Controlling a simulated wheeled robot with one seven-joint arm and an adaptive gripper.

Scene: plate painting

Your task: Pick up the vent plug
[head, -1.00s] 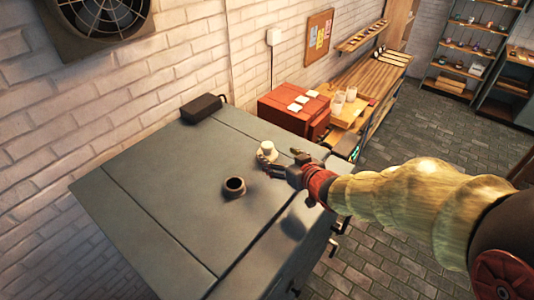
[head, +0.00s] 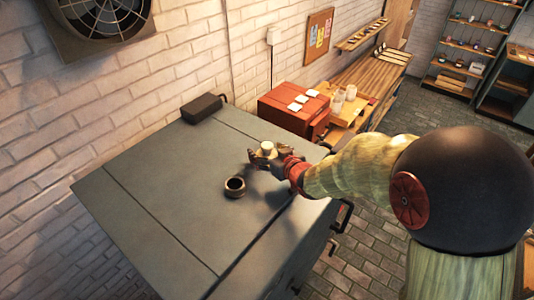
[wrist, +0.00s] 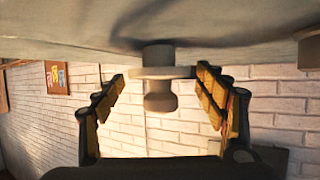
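The vent plug (head: 267,147), a pale stepped piece with a knob, stands on the grey top of the large metal cabinet (head: 150,190). In the wrist view, which looks upside down, the plug (wrist: 159,97) shows its wide flange and narrower knob. My gripper (head: 264,155) is open around the plug, one finger on each side. In the wrist view my gripper (wrist: 160,78) shows gaps between both ribbed finger pads and the knob. A short dark open vent collar (head: 235,187) stands nearby on the same top, nearer the camera.
A dark box (head: 202,107) lies at the back corner of the top. A red box (head: 293,110) with white cards stands behind the cabinet, beside a wooden bench (head: 365,75). A brick wall borders the left. Much of the grey top is bare.

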